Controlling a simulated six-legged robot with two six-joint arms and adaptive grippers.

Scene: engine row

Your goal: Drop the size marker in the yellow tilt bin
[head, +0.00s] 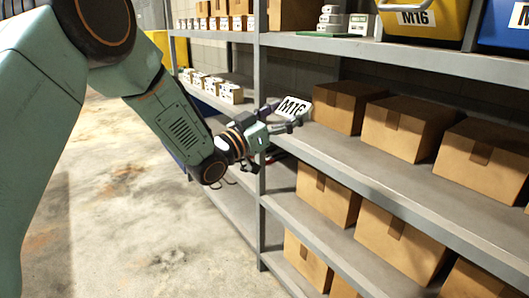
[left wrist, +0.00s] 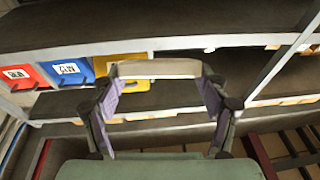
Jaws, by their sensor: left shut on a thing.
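The size marker (head: 293,106) is a small white plate with black M16 lettering. My left gripper (head: 284,117) is shut on it, holding it tilted in front of the shelf rack. In the left wrist view the marker (left wrist: 158,68) shows as a pale strip between the two fingers. The yellow tilt bin (head: 450,28), labelled M16, is on the upper shelf at the top right, cut off by the frame edge. In the left wrist view the yellow bin (left wrist: 135,90) is partly hidden behind the marker and a finger. My right gripper is not in view.
A blue bin (head: 500,28) stands right of the yellow one; a red bin (left wrist: 20,75) shows in the left wrist view. Cardboard boxes (head: 400,130) fill the shelves below. The grey upper shelf edge (head: 400,58) runs between marker and bins. Concrete floor (head: 130,200) is clear.

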